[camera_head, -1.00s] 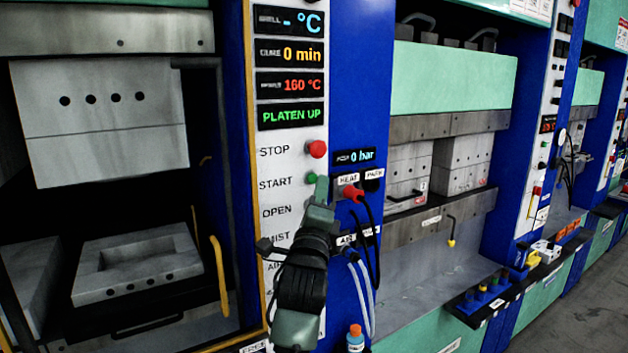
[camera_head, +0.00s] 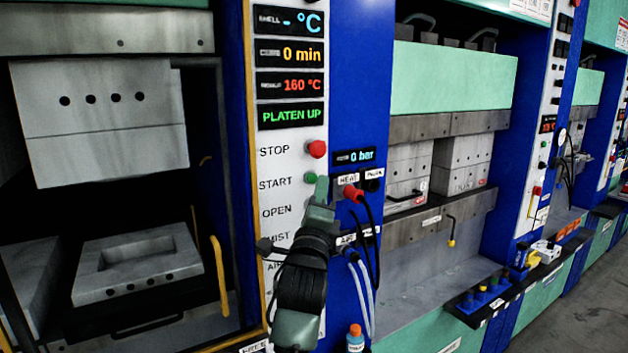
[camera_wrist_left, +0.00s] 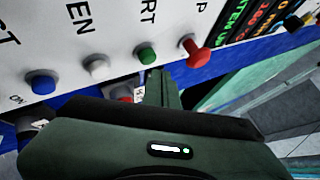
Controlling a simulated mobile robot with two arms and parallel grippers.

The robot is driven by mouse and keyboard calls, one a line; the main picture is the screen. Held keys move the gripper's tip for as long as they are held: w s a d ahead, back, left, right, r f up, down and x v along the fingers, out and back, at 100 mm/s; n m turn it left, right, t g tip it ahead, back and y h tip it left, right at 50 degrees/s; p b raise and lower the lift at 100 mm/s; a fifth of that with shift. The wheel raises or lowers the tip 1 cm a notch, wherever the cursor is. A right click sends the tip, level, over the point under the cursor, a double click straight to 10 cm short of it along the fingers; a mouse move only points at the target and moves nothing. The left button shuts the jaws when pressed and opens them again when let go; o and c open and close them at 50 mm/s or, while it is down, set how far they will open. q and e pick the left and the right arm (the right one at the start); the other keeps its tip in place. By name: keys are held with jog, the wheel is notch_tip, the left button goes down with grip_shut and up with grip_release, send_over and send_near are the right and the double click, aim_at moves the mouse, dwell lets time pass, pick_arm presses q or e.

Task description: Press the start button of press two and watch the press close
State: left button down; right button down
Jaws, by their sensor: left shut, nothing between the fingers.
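The green start button (camera_head: 311,178) sits on the white control panel, beside the printed word START. My left gripper (camera_head: 321,188) is shut and empty, its fingertips just right of and slightly below the button. The head view does not settle whether they touch. In the left wrist view the green button (camera_wrist_left: 147,56) shows above the gripper's fingers (camera_wrist_left: 160,85), with a gap visible. The press at left is open: its upper platen (camera_head: 100,115) is raised above the lower mould (camera_head: 138,262). The display (camera_head: 292,115) reads PLATEN UP. My right gripper is not in view.
The red STOP button (camera_head: 316,149) sits just above the start button; it also shows in the left wrist view (camera_wrist_left: 197,52). A white button (camera_wrist_left: 96,67) and a blue button (camera_wrist_left: 40,82) line the panel. A red plug (camera_head: 352,193) with black cables hangs right of the gripper.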

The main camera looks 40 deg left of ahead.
pick_arm(q)
jog(key=shift+a, duration=0.15)
dwell(0.3)
jog(key=shift+w+a, duration=0.15)
jog(key=shift+a, duration=0.15)
